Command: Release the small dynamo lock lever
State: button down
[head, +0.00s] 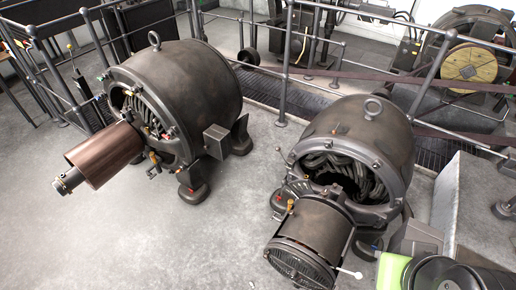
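Two dark dynamos stand on the grey floor in the head view. The smaller dynamo (365,135) is on the right, with a ring on top, windings in its open front and a ribbed drum (312,228) projecting toward me. A thin lever with a pale round tip (350,273) sticks out at the drum's lower right. A short brass-coloured handle (291,205) sits at the drum's upper left, and a thin dark rod (281,153) stands at the housing's left. I cannot tell which is the lock lever.
The larger dynamo (190,90) with a copper-brown drum (103,155) stands at left. Metal railings (285,60) run behind both. A concrete block (484,205) is at right. Green and black parts, possibly mine, fill the bottom right corner. The floor at lower left is clear.

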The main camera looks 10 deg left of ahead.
aim_at(277, 149)
jog(key=j+u, duration=0.25)
jog(key=j, duration=0.6)
jog(key=i+j+u, duration=0.1)
jog(key=j+u, duration=0.15)
jog(key=j, duration=0.6)
jog(key=i+u, duration=0.3)
jog(key=i, duration=0.6)
jog(key=i+l+u, duration=0.15)
jog(key=i+u, duration=0.2)
jog(key=i, duration=0.5)
jog(key=i+l+u, duration=0.1)
jog(key=l, duration=0.3)
jog(key=i+l+u, duration=0.1)
jog(key=i+l, duration=0.25)
